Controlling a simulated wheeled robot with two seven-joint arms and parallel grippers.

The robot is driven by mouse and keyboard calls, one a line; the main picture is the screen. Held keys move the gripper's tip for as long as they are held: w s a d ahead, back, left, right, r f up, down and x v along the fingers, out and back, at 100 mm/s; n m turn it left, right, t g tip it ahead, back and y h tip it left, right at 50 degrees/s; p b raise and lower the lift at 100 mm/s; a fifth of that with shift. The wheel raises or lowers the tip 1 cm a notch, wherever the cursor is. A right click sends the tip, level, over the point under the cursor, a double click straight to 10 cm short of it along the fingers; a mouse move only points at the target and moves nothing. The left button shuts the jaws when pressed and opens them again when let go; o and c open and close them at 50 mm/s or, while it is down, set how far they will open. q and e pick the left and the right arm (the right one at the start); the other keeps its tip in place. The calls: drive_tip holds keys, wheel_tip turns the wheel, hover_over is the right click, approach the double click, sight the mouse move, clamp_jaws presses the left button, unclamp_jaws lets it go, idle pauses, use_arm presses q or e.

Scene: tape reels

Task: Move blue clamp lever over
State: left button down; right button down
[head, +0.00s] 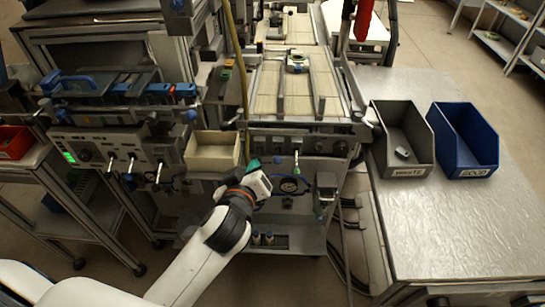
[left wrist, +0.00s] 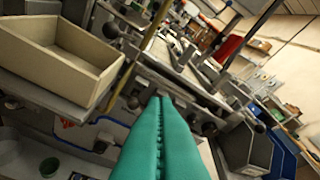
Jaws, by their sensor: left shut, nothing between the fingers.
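A blue lever-like handle (head: 75,82) lies along the top of the machine at the left in the head view. Other blue parts (head: 158,90) sit on the same rail, so I cannot tell for certain which is the clamp lever. My left gripper (head: 253,165) has teal fingers and is in front of the middle machine, right of the blue handle and well apart from it. In the left wrist view its fingers (left wrist: 162,100) are pressed together with nothing between them. No blue lever shows clearly there. My right gripper is not in view.
A beige open box (head: 213,166) stands just left of my left gripper; it also shows in the left wrist view (left wrist: 95,80). A grey bin (head: 409,160) with a small item and a blue bin (head: 470,160) stand on the right table (head: 455,230). A yellow hose hangs near the box.

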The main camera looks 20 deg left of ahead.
use_arm(q)
drive_tip(key=p, duration=0.2)
approach(278, 155)
drive_tip(key=w+a+r, duration=0.4)
drive_tip(key=shift+w+d+f, duration=0.2)
drive_tip(key=shift+d+f, duration=0.15)
drive_tip(key=shift+f, duration=0.3)
drive_tip(key=shift+w+d+f, duration=0.15)
drive_tip(key=shift+d+f, duration=0.15)
drive_tip(key=shift+f, duration=0.35)
drive_tip(key=shift+w+d+f, duration=0.2)
drive_tip(key=shift+d+f, duration=0.15)
drive_tip(key=shift+f, duration=0.3)
